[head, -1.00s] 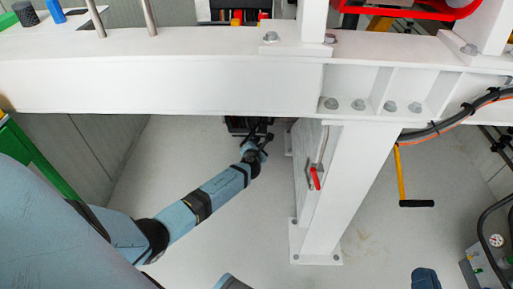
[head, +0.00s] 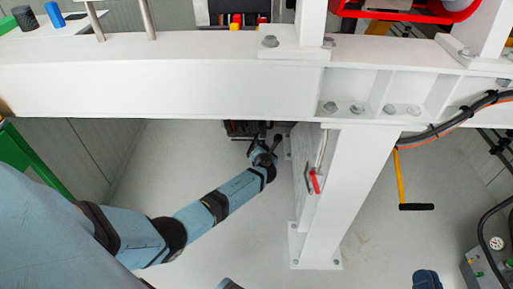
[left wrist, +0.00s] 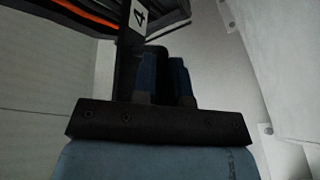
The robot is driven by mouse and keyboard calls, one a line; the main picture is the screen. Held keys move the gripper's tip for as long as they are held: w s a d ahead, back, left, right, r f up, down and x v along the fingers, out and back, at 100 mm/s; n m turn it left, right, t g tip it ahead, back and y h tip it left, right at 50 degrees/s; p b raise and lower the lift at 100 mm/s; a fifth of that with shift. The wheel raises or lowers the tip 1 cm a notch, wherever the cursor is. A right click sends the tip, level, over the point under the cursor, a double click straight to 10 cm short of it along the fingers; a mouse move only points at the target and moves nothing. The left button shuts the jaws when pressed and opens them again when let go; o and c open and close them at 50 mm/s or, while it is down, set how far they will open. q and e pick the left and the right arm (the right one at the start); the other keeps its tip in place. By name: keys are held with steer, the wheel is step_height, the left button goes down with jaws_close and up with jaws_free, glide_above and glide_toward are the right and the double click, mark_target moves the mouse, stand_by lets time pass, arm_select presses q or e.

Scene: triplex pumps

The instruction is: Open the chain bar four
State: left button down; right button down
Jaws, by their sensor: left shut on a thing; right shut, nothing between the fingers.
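In the left wrist view, a black bar (left wrist: 140,30) carries a white label with the number 4. My left gripper (left wrist: 166,82) is shut on this chain bar four; its dark fingers hide the held part. In the head view, my left arm reaches under the white beam to a dark unit (head: 238,128) beneath it. The left fingertips are hard to make out there, and the bar cannot be told apart. My right gripper (head: 425,279) shows only as dark blue tips at the bottom edge, shut and empty.
The white beam (head: 150,78) crosses above my left arm. A white post (head: 350,190) with a red-handled valve (head: 314,182) stands just right of my left wrist. A yellow-and-black handle (head: 401,180) is farther right. The floor (head: 235,235) between is clear.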

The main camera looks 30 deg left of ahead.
arm_select(q)
steer(key=w+d+n+g+y, duration=0.2)
steer(key=n, duration=0.1)
steer(key=shift+d+n+b, duration=0.3)
steer(key=shift+d, duration=0.1)
steer(key=c, duration=1.4)
jaws_free()
steer(key=shift+c, duration=0.2)
arm_select(e)
steer(key=shift+a+r+t, duration=0.15)
steer(key=shift+r+t, duration=0.15)
steer(key=shift+r, duration=0.25)
